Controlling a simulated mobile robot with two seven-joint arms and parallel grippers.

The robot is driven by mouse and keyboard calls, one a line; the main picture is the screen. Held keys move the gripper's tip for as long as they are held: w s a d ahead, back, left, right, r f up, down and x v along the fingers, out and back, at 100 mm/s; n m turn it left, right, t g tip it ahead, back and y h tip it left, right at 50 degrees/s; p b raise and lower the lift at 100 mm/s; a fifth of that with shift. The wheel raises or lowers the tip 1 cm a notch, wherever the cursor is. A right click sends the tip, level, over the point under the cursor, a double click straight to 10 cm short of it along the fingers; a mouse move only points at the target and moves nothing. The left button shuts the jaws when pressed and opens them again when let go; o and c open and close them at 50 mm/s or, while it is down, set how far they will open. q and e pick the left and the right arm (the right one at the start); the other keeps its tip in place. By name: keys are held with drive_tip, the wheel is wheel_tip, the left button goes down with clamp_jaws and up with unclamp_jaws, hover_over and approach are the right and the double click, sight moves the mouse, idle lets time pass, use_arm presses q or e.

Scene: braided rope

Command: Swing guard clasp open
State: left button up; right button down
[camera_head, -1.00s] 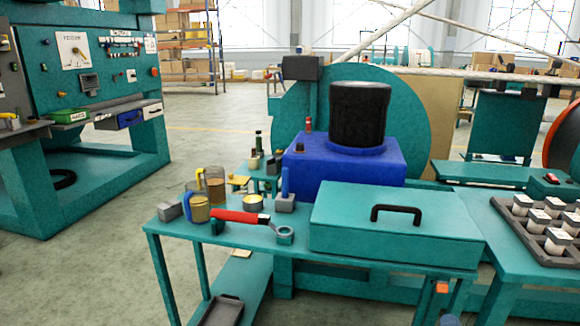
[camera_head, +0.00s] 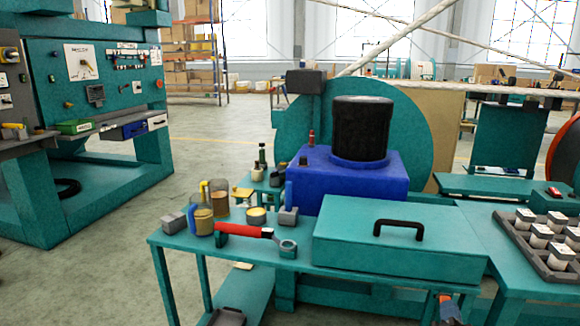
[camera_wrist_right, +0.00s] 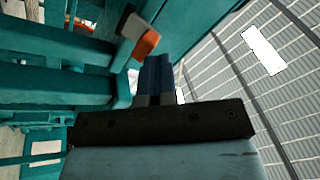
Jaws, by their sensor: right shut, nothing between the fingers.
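A small block with an orange end (camera_head: 444,299) shows at the bottom edge of the head view, below the right end of the teal bench; it looks like the guard clasp. In the right wrist view the orange end (camera_wrist_right: 147,43) joins a grey and white part, against teal bars. My right gripper (camera_head: 450,311) is at the bottom of the head view, beside the orange end. In the wrist view its blue fingers (camera_wrist_right: 155,57) are together and empty, with tips just below the orange end. I cannot tell whether they touch. My left gripper is out of view.
A teal bench (camera_head: 300,262) carries a teal box with a black handle (camera_head: 398,226), a red-handled tool (camera_head: 244,230) and several jars. A grey tray (camera_head: 522,245) of white-topped parts stands at right. Teal bars (camera_wrist_right: 60,88) lie close left of my right gripper. Open floor lies left.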

drive_tip(key=shift+f, duration=0.35)
drive_tip(key=p+v, duration=0.1)
drive_tip(key=v, duration=0.5)
drive_tip(key=shift+s, duration=0.35)
drive_tip(key=shift+s+a, duration=0.1)
